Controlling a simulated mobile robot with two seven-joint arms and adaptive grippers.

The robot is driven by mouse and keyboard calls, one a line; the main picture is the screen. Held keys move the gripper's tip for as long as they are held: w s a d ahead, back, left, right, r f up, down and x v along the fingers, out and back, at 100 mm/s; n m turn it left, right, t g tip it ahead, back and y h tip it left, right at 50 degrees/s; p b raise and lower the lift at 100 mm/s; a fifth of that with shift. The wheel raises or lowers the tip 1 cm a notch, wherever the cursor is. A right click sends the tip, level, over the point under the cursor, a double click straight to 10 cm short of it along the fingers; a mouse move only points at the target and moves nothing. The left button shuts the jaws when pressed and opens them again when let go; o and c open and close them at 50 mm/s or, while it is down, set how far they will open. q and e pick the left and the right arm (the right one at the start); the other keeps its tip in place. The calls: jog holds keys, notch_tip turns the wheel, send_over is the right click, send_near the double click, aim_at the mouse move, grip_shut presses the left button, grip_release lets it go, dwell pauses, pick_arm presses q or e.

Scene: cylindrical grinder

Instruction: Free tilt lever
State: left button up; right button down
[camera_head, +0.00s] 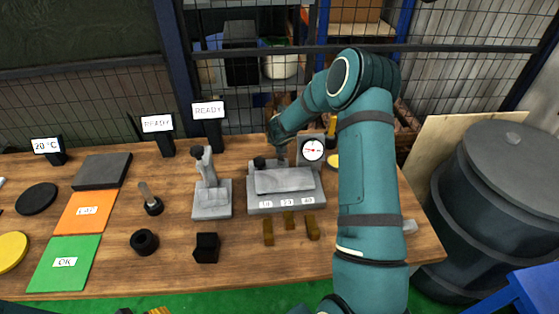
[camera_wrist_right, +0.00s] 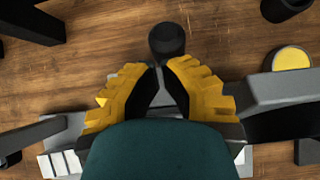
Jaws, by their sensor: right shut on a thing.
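A grey tilt fixture (camera_head: 285,203) with a plate on top stands on the bench, with three white labels along its front. In the right wrist view, a lever with a round black knob (camera_wrist_right: 167,40) shows at the fixture's back, just beyond my fingertips. My right gripper (camera_wrist_right: 160,75) has its yellow-and-black fingers closed together on the lever; the exact contact is hidden between the pads. In the head view the hand is small and dark above the fixture's back.
A dial gauge (camera_head: 313,149) stands at the fixture's right rear. Several brass blocks (camera_head: 268,232) lie in front. A grey stand (camera_head: 212,199) is to the left, with a black cube (camera_head: 206,248) and black ring (camera_head: 144,242) nearer. Green (camera_head: 66,264) and orange (camera_head: 86,212) mats lie farther left.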

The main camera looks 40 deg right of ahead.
pick_arm(q)
jog(key=shift+r, duration=0.15)
pick_arm(e)
jog(key=shift+w+d, duration=0.2)
jog(key=shift+w, duration=0.15)
dwell(0.4)
